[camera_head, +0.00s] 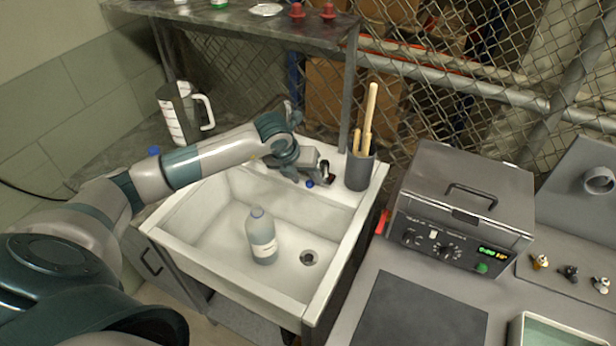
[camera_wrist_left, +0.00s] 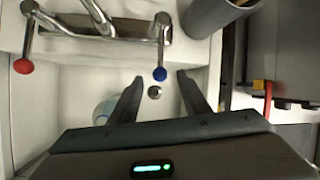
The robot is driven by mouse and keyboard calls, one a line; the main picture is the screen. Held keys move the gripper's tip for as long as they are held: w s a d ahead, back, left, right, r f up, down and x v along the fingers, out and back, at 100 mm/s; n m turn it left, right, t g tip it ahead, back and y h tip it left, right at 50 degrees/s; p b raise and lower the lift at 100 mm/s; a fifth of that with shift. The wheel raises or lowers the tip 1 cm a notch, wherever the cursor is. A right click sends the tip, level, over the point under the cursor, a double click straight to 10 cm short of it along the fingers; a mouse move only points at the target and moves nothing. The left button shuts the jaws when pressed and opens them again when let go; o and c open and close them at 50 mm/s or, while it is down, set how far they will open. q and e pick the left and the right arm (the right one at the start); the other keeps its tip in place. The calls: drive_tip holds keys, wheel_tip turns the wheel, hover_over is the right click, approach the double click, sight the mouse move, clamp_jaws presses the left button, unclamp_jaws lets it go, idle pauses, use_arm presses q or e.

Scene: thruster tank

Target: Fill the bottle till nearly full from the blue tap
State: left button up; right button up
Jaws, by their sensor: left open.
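A pale blue bottle (camera_head: 262,242) with a white label stands upright in the white sink (camera_head: 185,230), left of the drain. I cannot tell its fill level. In the left wrist view part of the bottle (camera_wrist_left: 103,112) shows beside my left finger. The blue tap knob (camera_head: 309,184) is at the sink's back edge, by my left gripper (camera_head: 318,177). In the left wrist view the gripper (camera_wrist_left: 158,76) is open, with the blue knob (camera_wrist_left: 160,73) in line with the gap between its fingertips. No contact can be made out. My right gripper is not in view.
A red tap knob (camera_wrist_left: 23,66) is at the far left of the faucet (camera_wrist_left: 100,22). A grey cup with wooden handles (camera_head: 360,170) stands on the sink's back right corner. A measuring jug (camera_head: 180,115) is back left. A grey device (camera_head: 465,205) stands right.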

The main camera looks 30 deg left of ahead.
sight(309, 182)
use_arm(q)
drive_tip(key=shift+p+x, duration=0.35)
drive_tip(key=shift+x, duration=1.2)
drive_tip(key=shift+c, duration=0.4)
clamp_jaws()
drive_tip(key=shift+d, duration=0.1)
drive_tip(key=shift+w+d+b, duration=0.15)
drive_tip(key=shift+w+d, duration=0.05)
drive_tip(key=shift+d, duration=0.55)
drive_tip(key=shift+w+d+b, duration=0.1)
drive_tip(key=shift+w+d, duration=0.15)
drive_tip(key=shift+d, duration=0.55)
drive_tip(key=shift+w+d+b, duration=0.15)
drive_tip(key=shift+w+d, duration=0.05)
drive_tip(key=shift+d, duration=0.55)
drive_tip(key=shift+d, duration=0.1)
